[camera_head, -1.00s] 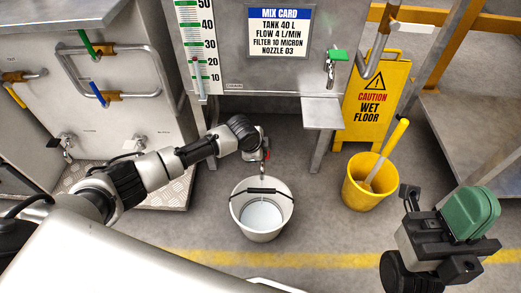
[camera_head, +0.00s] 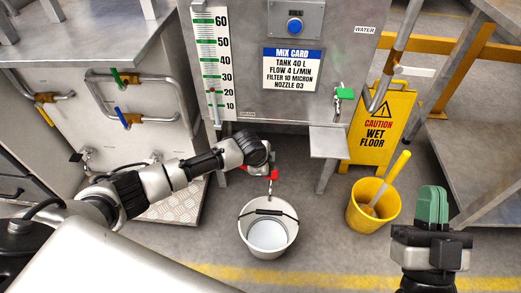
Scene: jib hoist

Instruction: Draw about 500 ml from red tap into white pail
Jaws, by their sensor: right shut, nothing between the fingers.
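The white pail (camera_head: 268,236) stands on the floor below the tank, its dark handle lying across the opening. A pale disc shows inside it; I cannot tell whether that is liquid or the bare bottom. The red tap (camera_head: 272,174) is just above the pail, partly hidden by my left arm. My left gripper (camera_head: 266,164) is at the tap, its fingers mostly hidden, so its grip cannot be read. My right gripper (camera_head: 432,205) is at the right, green fingers pointing up, shut and empty, away from tap and pail.
The tank carries a level scale (camera_head: 216,65), a blue button (camera_head: 294,25), a mix card (camera_head: 291,70) and a green tap (camera_head: 344,94). A yellow bucket (camera_head: 361,220) with a handled tool and a wet-floor sign (camera_head: 378,125) stand to the right. Floor in front of the pail is clear.

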